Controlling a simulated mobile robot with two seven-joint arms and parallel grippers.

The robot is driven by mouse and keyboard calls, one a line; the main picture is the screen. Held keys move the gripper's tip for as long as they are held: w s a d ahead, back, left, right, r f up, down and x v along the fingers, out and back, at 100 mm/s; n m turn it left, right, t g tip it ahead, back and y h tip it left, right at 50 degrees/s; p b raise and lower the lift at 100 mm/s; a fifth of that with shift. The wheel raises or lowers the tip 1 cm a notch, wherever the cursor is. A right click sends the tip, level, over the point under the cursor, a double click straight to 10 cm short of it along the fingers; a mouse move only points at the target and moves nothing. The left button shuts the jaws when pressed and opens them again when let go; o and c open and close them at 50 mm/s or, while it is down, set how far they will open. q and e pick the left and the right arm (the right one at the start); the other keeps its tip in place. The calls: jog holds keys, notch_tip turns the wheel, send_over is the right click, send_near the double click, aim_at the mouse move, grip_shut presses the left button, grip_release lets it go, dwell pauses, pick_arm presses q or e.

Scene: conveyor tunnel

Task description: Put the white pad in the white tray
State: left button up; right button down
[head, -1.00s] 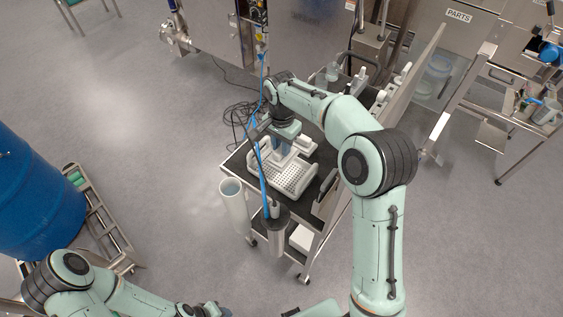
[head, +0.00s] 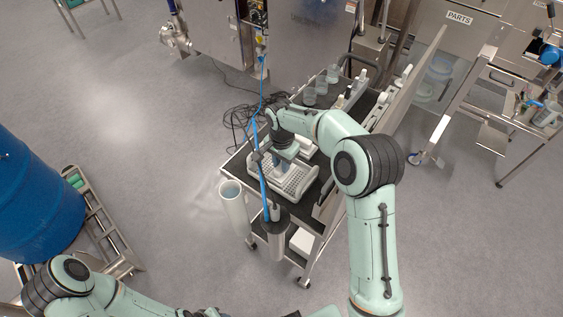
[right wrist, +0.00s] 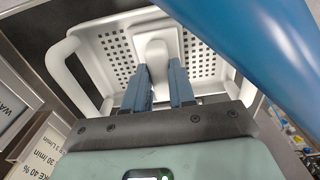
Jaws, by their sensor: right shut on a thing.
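The white tray (head: 300,194), perforated and with side handles, lies on the dark top of the cart. It also shows in the right wrist view (right wrist: 88,62). My right gripper (head: 281,166) is over the tray, pointing down. In the right wrist view its blue fingers (right wrist: 160,85) are shut on the white pad (right wrist: 156,50), which lies over the tray's perforated floor. I cannot tell whether the pad touches the floor. In the head view the arm and fingers mostly hide the pad. My left gripper (head: 207,312) is cut off at the bottom edge, its jaws unclear.
A blue rod (head: 262,178) stands close beside the right gripper and crosses the right wrist view (right wrist: 245,45). A white cylinder (head: 233,207) hangs at the cart's left edge. Clear cups (head: 315,92) and bottles stand at the cart's far end. A blue barrel (head: 35,200) is at left.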

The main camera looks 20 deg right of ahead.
jog(key=c, duration=0.9)
grip_release()
jog(key=shift+f, duration=0.1)
jog(key=shift+c, duration=0.2)
pick_arm(q)
jog(key=shift+s, duration=0.1)
pick_arm(e)
jog(key=shift+r, duration=0.35)
pick_arm(q)
jog(key=shift+w+r+p, duration=0.7)
jog(key=shift+w+r, duration=0.2)
pick_arm(e)
notch_tip(320, 180, up, 12)
jog(key=shift+f, duration=0.15)
